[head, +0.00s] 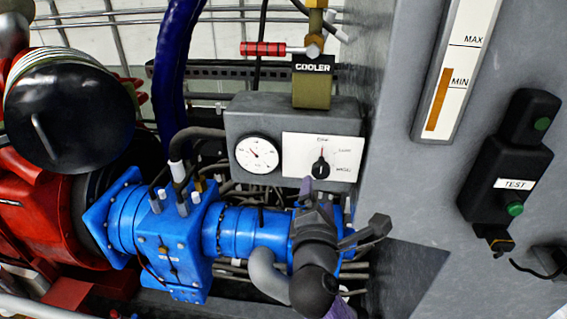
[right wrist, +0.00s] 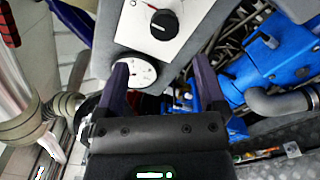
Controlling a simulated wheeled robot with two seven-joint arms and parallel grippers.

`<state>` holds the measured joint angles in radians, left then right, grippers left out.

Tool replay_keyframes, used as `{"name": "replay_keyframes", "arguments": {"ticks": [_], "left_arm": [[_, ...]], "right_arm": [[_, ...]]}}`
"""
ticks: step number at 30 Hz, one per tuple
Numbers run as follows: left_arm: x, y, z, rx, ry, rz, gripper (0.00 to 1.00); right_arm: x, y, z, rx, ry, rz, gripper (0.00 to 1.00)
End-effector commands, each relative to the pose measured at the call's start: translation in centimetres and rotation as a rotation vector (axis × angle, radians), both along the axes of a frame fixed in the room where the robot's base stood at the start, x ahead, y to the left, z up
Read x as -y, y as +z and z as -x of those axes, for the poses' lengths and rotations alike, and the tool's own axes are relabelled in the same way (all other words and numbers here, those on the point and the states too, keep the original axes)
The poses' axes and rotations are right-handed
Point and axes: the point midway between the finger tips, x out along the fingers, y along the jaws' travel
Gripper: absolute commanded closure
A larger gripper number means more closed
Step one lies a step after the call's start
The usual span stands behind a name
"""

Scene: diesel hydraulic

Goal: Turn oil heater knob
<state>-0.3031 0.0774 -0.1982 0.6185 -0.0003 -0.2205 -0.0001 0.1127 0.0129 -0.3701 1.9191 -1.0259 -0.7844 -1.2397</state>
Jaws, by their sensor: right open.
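The oil heater knob (head: 321,168) is a small black rotary knob with a red pointer line above it. It sits on a white label plate (head: 345,150) on the front of a grey box. The knob also shows in the right wrist view (right wrist: 163,24), beyond and between the fingertips. My right gripper (head: 326,192) is just below the knob in the head view. Its two dark purple fingers are spread and empty in the right wrist view (right wrist: 160,78). I see no contact with the knob. My left gripper is not in view.
A round white gauge (head: 257,154) sits left of the plate. A red-handled valve (head: 264,48) is above the box. Blue machinery (head: 175,235) with pipes lies below left. A grey panel with a level gauge (head: 445,85) and black TEST box (head: 508,165) stands at right.

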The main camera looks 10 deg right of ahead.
Motion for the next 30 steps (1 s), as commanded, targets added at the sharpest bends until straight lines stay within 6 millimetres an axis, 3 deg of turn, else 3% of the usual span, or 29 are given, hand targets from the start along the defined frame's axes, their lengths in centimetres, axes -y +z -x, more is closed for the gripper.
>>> {"name": "replay_keyframes", "arguments": {"ticks": [6, 10, 15, 22, 23, 30], "left_arm": [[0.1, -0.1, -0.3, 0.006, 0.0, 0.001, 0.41], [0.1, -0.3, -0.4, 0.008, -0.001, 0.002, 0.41], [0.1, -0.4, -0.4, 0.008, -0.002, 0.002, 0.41], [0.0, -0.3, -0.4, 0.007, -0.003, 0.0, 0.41], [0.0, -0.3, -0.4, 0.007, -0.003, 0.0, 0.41], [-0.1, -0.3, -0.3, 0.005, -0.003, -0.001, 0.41]], "right_arm": [[1.4, -0.2, -5.0, -0.002, 0.0, -0.001, 0.1], [2.1, -0.3, -7.2, -0.003, 0.0, -0.002, 0.1], [2.4, -0.3, -8.5, -0.003, 0.002, -0.004, 0.1], [2.5, -0.4, -8.7, -0.005, 0.002, -0.006, 0.1], [2.5, -0.4, -8.7, -0.005, 0.002, -0.006, 0.12], [2.5, -0.4, -8.6, -0.004, 0.002, -0.005, 0.63]]}}
